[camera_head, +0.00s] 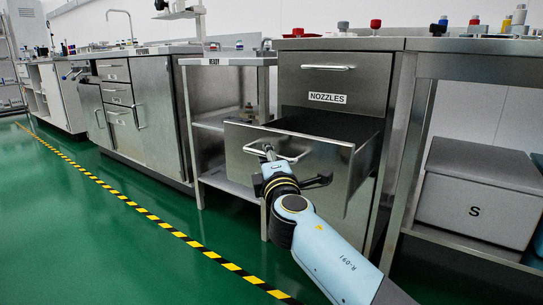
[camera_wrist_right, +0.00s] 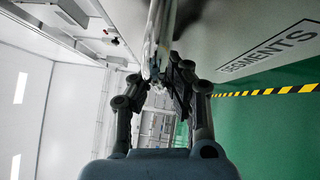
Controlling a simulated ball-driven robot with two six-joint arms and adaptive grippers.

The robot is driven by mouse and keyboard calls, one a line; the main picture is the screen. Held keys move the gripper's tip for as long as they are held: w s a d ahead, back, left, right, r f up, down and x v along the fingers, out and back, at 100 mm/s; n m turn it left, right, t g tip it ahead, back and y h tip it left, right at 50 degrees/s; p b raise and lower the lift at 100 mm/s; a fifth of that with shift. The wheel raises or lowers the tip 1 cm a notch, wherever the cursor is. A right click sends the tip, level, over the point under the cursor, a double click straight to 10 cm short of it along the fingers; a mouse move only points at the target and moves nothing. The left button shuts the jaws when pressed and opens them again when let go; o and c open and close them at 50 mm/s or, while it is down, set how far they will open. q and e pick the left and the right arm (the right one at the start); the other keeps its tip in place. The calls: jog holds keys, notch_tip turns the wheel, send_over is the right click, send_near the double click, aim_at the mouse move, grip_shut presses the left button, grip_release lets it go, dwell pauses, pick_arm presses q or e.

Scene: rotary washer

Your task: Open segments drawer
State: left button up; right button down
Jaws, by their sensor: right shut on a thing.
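The segments drawer (camera_head: 240,142) is the lower metal drawer of the cabinet. It is pulled out, and its dark interior shows behind the front panel. Its SEGMENTS label (camera_wrist_right: 268,50) reads clearly in the right wrist view. My right gripper (camera_head: 268,155) is shut on the drawer's bar handle (camera_head: 292,157) in the head view. In the right wrist view, my right gripper's fingers (camera_wrist_right: 164,78) close around the handle (camera_wrist_right: 158,40). My arm hides part of the drawer front's lower area. My left gripper is not in view.
The nozzles drawer (camera_head: 345,78) above is shut. A steel shelf stand (camera_head: 222,63) marked READY stands to the left. A grey box (camera_head: 478,200) marked S sits on a low shelf at right. Green floor with a striped line (camera_head: 170,230) lies open in front.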

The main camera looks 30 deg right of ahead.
jog(key=shift+r, duration=0.15)
jog(key=c, duration=1.3)
grip_release()
jog(key=shift+c, duration=0.2)
jog(key=v, duration=1.2)
